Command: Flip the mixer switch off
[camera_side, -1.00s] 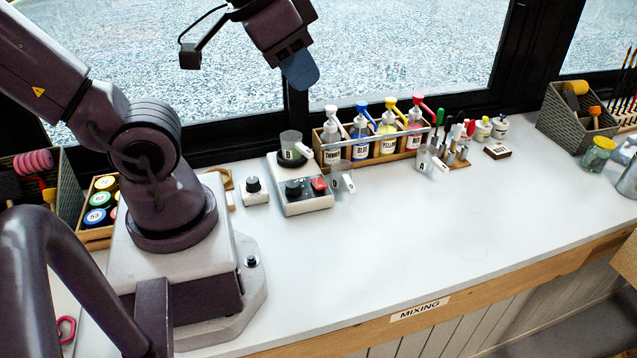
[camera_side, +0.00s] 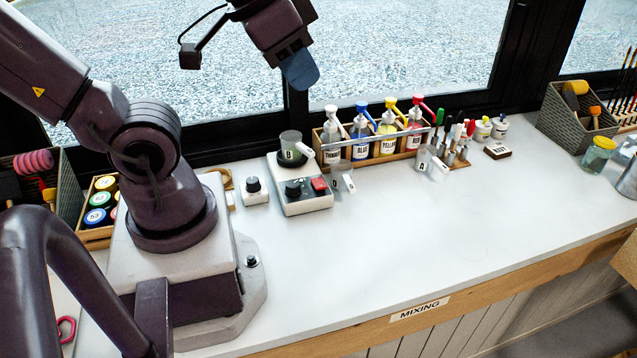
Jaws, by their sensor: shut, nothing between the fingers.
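The mixer (camera_side: 306,204) is a pale box on the white counter, right of my base. It has a black knob (camera_side: 293,188) and a red switch (camera_side: 319,184) on its top. Whether the switch is on or off is too small to tell. A clear cup marked B (camera_side: 291,147) stands at the mixer's back end. My gripper (camera_side: 300,72) is high above the counter, in front of the window, well above and apart from the mixer. Its blue-grey fingers are together, with nothing seen between them.
A small box with a black knob (camera_side: 254,190) sits left of the mixer. A wooden rack (camera_side: 405,155) of labelled pump bottles stands behind and right. The counter's front (camera_side: 430,240) is clear.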

